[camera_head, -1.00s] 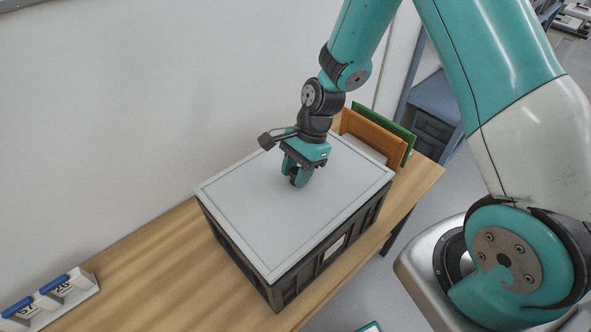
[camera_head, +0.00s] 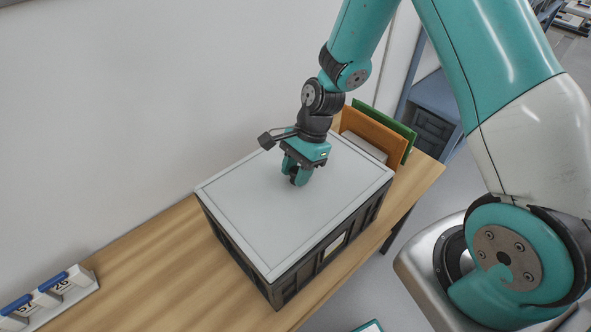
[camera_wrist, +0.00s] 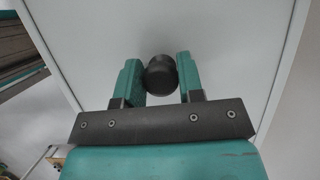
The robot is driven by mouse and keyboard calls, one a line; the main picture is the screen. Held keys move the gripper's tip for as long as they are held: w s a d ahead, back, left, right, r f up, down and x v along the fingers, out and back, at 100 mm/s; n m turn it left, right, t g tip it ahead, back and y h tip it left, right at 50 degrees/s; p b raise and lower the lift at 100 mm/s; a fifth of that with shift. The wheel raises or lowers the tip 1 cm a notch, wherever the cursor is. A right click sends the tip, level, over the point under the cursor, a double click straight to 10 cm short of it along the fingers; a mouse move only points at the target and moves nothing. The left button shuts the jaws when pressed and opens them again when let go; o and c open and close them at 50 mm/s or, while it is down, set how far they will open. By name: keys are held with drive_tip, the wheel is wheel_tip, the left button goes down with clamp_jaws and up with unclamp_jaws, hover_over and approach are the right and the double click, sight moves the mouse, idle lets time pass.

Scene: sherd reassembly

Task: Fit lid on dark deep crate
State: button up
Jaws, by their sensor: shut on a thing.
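The dark deep crate (camera_head: 320,258) stands on the wooden table with a pale label on its front side. The light grey lid (camera_head: 250,215) lies across the crate's top, and its edges look lined up with the rim. My gripper (camera_head: 298,180) is above the middle of the lid, pointing down. In the wrist view my gripper (camera_wrist: 160,78) is shut on the lid's dark round knob (camera_wrist: 160,76), with a finger on each side. The lid (camera_wrist: 200,30) fills most of that view. The crate's inside is hidden under the lid.
Upright orange (camera_head: 372,130) and green (camera_head: 400,128) boards stand behind the crate on the wooden table (camera_head: 160,265). A rack with numbered tags (camera_head: 50,295) is at the table's left end. A white wall runs along the back.

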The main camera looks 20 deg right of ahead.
drive_tip(key=shift+f+b, duration=0.3)
drive_tip(key=shift+f, duration=0.3)
drive_tip(key=o, duration=1.2)
drive_tip(key=b+v, duration=0.2)
drive_tip(key=v, duration=1.5)
drive_tip(key=shift+r, duration=0.25)
drive_tip(key=s+a+r+n, duration=0.2)
drive_tip(key=s+a+n, duration=0.1)
drive_tip(key=s+n, duration=0.3)
drive_tip(key=s+a+r+n+t, duration=0.1)
drive_tip(key=s+a+r+n, duration=0.2)
drive_tip(key=s+n, duration=0.4)
drive_tip(key=s+a+r+n, duration=0.2)
drive_tip(key=s+a+n, duration=0.3)
drive_tip(key=s+n, duration=0.2)
drive_tip(key=shift+s+r+n, duration=0.25)
drive_tip(key=shift+n, duration=0.55)
